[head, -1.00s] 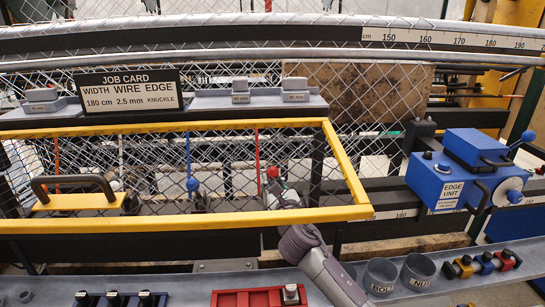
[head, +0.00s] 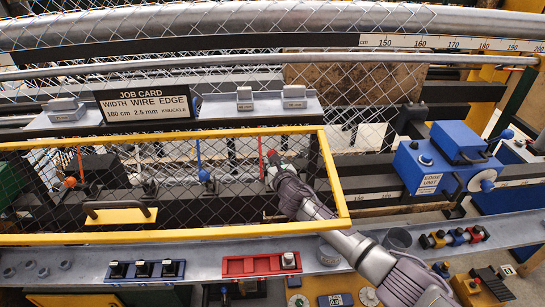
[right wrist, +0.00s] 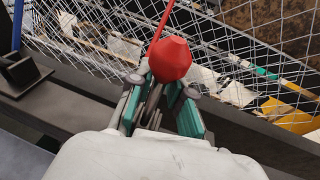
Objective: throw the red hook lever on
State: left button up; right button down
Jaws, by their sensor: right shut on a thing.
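The red hook lever (head: 271,154) has a faceted red knob and stands behind the yellow-framed mesh guard opening in the head view. In the right wrist view the red knob (right wrist: 169,60) sits at the tips of my right gripper (right wrist: 163,100). In the head view my right arm reaches up from the lower right, with the right gripper (head: 275,168) at the lever. The lower part of the lever is hidden by the gripper. My left gripper is not in view.
A blue-knobbed lever (head: 204,176) and an orange-knobbed lever (head: 70,182) stand to the left. The yellow frame (head: 200,235) surrounds the area. The blue edge unit (head: 425,165) is at the right. A shelf with a red tray (head: 250,265) lies in front.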

jog(key=shift+w+r, duration=0.15)
jog(key=shift+r, duration=0.3)
jog(key=c, duration=1.1)
grip_release()
jog(key=shift+o, duration=0.4)
jog(key=shift+f, duration=0.25)
jog(key=shift+s, duration=0.3)
jog(key=v, duration=1.1)
jog(key=shift+s+d, duration=0.15)
jog(key=shift+s, duration=0.2)
